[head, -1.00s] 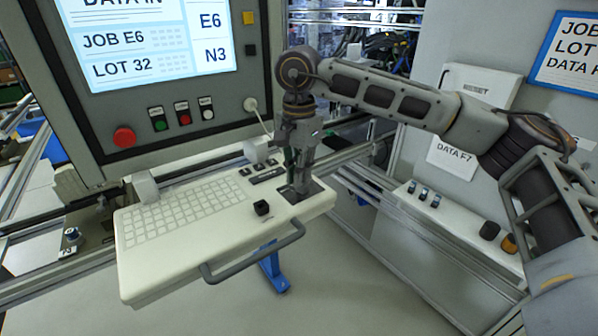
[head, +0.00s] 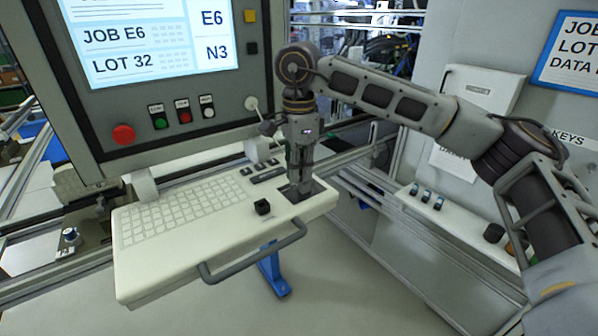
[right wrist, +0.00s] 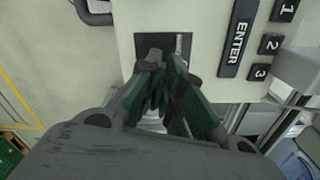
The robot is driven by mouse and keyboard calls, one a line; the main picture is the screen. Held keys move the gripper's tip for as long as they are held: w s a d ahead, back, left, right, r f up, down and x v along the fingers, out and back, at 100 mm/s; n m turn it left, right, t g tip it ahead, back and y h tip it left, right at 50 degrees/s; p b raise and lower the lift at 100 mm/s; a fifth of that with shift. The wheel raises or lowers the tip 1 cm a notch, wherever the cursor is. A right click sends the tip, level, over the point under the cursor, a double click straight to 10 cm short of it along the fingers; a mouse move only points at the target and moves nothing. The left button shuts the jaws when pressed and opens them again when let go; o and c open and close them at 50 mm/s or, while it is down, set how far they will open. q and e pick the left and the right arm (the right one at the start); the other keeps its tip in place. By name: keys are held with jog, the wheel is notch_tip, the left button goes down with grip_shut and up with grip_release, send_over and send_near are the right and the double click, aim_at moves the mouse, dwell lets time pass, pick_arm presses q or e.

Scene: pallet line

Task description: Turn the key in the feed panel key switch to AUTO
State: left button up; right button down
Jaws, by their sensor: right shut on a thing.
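The key switch's dark square plate (head: 316,187) is set in the right end of the white keyboard panel (head: 222,232). It also shows in the right wrist view (right wrist: 181,44), with a small label strip along one edge. My right gripper (head: 301,190) points down onto this plate. Its green-padded fingers (right wrist: 163,66) are closed together over the plate in the right wrist view. The key and the switch face are hidden by the fingers, so I cannot read the switch position. My left gripper is out of view.
A black knob (head: 262,207) and a grey handle (head: 254,257) are at the panel's front. Black keys, ENTER (right wrist: 239,38) among them, lie beside the plate. The monitor housing with a red button (head: 123,134) stands behind. A ledge with several switches (head: 427,197) is at right.

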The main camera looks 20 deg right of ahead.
jog(key=shift+w+m+b, duration=0.15)
jog(key=shift+m+b, duration=0.1)
jog(key=shift+m, duration=0.85)
jog(key=shift+w+m+b, duration=0.1)
jog(key=shift+m+b, duration=0.1)
jog(key=shift+m, duration=0.9)
jog(key=c, duration=1.5)
grip_release()
jog(key=shift+o, duration=0.3)
jog(key=o, duration=0.4)
jog(key=shift+o, duration=0.2)
jog(key=shift+r, duration=0.15)
jog(key=shift+r+p, duration=2.1)
jog(key=shift+r, duration=1.25)
